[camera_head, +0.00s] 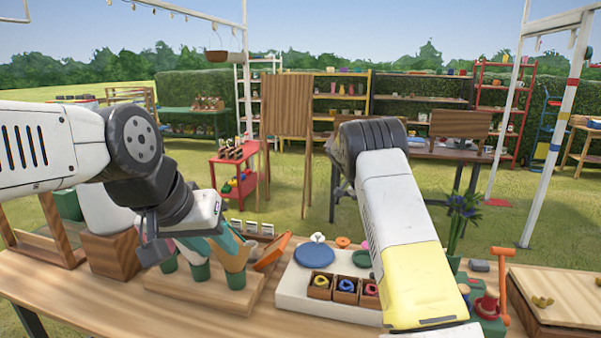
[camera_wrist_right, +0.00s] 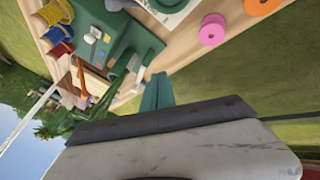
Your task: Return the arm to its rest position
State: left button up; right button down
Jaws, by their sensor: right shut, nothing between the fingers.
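My left arm comes in from the left, and my left gripper (camera_head: 222,244) points down over a wooden block with green cups (camera_head: 200,271). Its fingertips blend with the teal and peach shapes there, so I cannot tell whether it is open. My right arm (camera_head: 400,230) reaches forward over the table with its white and yellow link; its gripper is hidden in the head view. In the right wrist view the teal fingers of my right gripper (camera_wrist_right: 158,92) are together and empty, beside the table edge.
On the wooden table (camera_head: 110,300), a white tray (camera_head: 300,287) holds small boxes of coloured rings. A green-based device with an orange handle (camera_head: 502,285) and a wooden board (camera_head: 560,294) are at right. A red cart (camera_head: 235,172) and shelves stand beyond on grass.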

jog(key=s+a+r+n+t+y, duration=0.2)
jog(key=s+a+r+n+y, duration=0.1)
jog(key=s+r, duration=0.65)
jog(key=s+a+r+n+t+y, duration=0.2)
jog(key=s+r+n+y, duration=0.15)
jog(key=s+r, duration=0.6)
jog(key=s+a+f+n+t+y, duration=0.1)
jog(key=s+a+n, duration=0.1)
jog(key=s, duration=0.8)
jog(key=s+a+f+n+t+y, duration=0.1)
jog(key=s+a, duration=0.3)
jog(key=s, duration=0.6)
jog(key=shift+s+a+f+n+t, duration=0.15)
jog(key=shift+s+a+n+t, duration=0.2)
jog(key=shift+n+t, duration=0.25)
jog(key=shift+d+y, duration=0.1)
jog(key=shift+y, duration=0.15)
